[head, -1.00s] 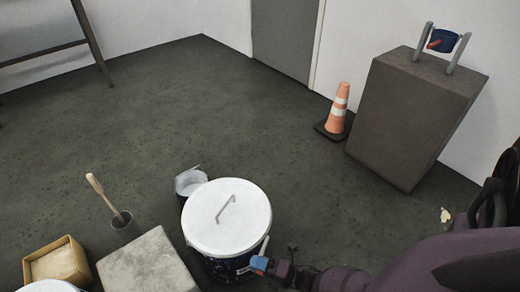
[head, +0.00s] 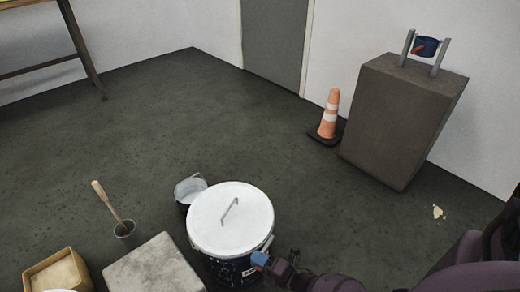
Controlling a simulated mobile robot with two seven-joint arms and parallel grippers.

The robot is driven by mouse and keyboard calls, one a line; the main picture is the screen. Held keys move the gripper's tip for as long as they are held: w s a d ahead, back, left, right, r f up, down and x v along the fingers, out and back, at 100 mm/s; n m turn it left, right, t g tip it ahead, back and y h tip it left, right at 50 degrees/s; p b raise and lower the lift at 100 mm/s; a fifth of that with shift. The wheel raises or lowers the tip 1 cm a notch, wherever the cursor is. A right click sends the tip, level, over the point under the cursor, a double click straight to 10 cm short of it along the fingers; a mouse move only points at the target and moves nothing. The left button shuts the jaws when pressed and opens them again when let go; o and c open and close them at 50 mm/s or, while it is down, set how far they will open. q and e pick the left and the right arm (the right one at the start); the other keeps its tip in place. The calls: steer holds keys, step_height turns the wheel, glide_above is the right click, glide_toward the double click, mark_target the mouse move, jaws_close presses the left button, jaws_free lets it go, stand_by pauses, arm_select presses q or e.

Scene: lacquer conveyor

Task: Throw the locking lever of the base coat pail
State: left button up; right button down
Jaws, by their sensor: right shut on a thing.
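A large dark pail (head: 232,268) with a white lid (head: 217,226) and a grey handle on top stands at bottom centre. Its printed front shows below the rim. A pale locking lever (head: 268,243) shows small at the lid's right rim. My right gripper (head: 261,259), with blue fingertips, is at the pail's right side, just below the rim. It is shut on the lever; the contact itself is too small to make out. My left gripper is not in view.
A small open pail (head: 190,190) stands behind the large one. A cone (head: 329,115) and a plinth (head: 400,125) stand at back right. The middle floor is clear.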

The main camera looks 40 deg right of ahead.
stand_by(0.4)
steer(key=c, duration=1)
jaws_free()
steer(key=shift+w, duration=0.1)
steer(key=shift+o, duration=0.2)
steer(key=p+v, duration=0.1)
steer(key=v, duration=1)
steer(key=shift+p, duration=0.3)
steer(key=shift+a, duration=0.1)
